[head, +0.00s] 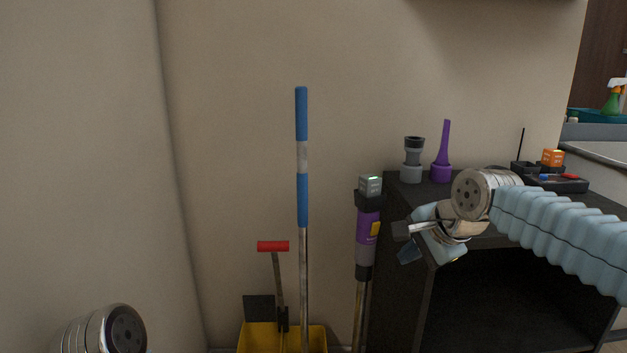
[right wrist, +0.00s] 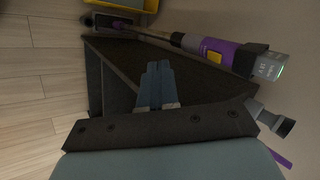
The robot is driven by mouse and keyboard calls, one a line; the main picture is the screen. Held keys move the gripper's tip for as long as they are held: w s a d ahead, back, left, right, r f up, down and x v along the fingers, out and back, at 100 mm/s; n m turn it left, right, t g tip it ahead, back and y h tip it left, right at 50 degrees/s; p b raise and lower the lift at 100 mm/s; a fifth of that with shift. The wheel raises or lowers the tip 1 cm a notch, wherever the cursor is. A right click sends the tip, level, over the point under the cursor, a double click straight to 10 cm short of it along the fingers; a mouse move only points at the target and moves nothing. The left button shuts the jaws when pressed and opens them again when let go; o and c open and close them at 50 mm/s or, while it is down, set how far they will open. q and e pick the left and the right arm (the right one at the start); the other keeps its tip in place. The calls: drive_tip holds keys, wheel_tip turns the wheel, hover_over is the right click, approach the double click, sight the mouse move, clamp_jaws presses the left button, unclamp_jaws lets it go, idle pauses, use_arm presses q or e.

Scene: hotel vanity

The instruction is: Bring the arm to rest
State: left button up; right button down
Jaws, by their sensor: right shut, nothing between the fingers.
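My right arm (head: 560,235) comes in from the right in a pale blue ribbed sleeve, bent in front of the black shelf unit (head: 437,226). My right gripper (head: 404,245) hangs at the shelf's front left corner in the head view. In the right wrist view its two blue fingers (right wrist: 158,84) lie together with nothing between them, in front of the dark shelf (right wrist: 115,52). A round joint of my left arm (head: 115,332) shows at the bottom left of the head view. The left gripper is out of view.
A purple and grey stick vacuum (head: 367,232) stands left of the shelf. A blue-handled pole (head: 302,150) and a yellow bucket (head: 262,338) stand farther left. A grey attachment (head: 412,160), a purple nozzle (head: 441,168) and a dark tray (head: 560,183) sit on the shelf top.

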drive_tip(key=s+a+f+n+g, duration=0.1)
drive_tip(key=a+f+n+g, duration=0.15)
drive_tip(key=f, duration=1.35)
drive_tip(key=a+f+n+g, duration=0.1)
drive_tip(key=a+f+n, duration=0.15)
drive_tip(key=f, duration=1.35)
drive_tip(key=s+a+f+n+g, duration=0.1)
drive_tip(key=s+f+n, duration=0.2)
drive_tip(key=s+f, duration=0.7)
drive_tip(key=s+a+f+n+g+y, duration=0.1)
drive_tip(key=s+f+n, duration=0.1)
drive_tip(key=s+f, duration=0.8)
drive_tip(key=shift+s+n, duration=0.4)
drive_tip(key=shift+s, duration=0.5)
drive_tip(key=shift+g, duration=0.25)
